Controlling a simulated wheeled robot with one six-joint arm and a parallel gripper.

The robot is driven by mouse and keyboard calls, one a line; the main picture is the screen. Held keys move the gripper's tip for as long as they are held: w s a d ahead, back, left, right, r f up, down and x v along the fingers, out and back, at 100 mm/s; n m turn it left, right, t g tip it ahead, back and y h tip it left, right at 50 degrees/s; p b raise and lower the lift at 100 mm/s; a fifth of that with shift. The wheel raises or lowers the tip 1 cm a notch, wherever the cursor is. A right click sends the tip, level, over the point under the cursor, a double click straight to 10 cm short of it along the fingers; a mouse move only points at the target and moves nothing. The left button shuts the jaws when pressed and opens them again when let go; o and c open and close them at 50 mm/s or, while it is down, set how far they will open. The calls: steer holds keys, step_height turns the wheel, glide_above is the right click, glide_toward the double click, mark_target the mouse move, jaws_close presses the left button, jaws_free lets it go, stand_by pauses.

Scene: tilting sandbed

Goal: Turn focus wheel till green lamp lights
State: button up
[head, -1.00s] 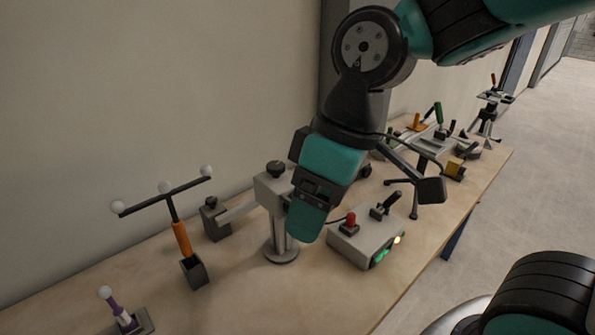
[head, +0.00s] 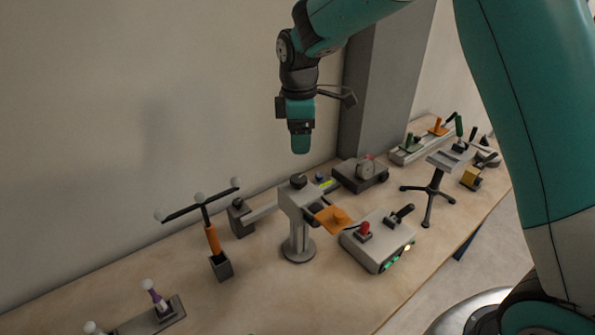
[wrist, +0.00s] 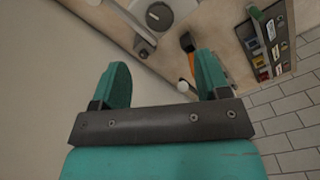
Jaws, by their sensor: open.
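A grey post stand (head: 298,225) on a round foot stands mid-table, with a dark round knob (head: 298,181) on top. This may be the focus wheel, but I cannot be sure. An orange plate (head: 333,218) juts from its right side. A grey control box (head: 378,240) carries a red button, a black lever, green lights (head: 389,263) on its front and a pale glowing lamp (head: 407,247). I cannot tell which is the task's lamp. My gripper (head: 301,146) hangs above and behind the stand, apart from it. The wrist view shows its fingers (wrist: 163,80) spread and empty.
A three-armed holder with white balls (head: 212,238) and a purple-stemmed piece (head: 156,298) stand at the left. A grey box with a dial (head: 360,173) is behind right; a tripod (head: 435,190) is farther right. The wall is close behind.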

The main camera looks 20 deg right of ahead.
mark_target(299, 178)
step_height(299, 178, down, 11)
steer(key=p, duration=0.3)
steer(key=c, duration=0.9)
steer(key=shift+a, duration=0.25)
steer(key=shift+d+f, duration=0.1)
steer(key=shift+d, duration=0.1)
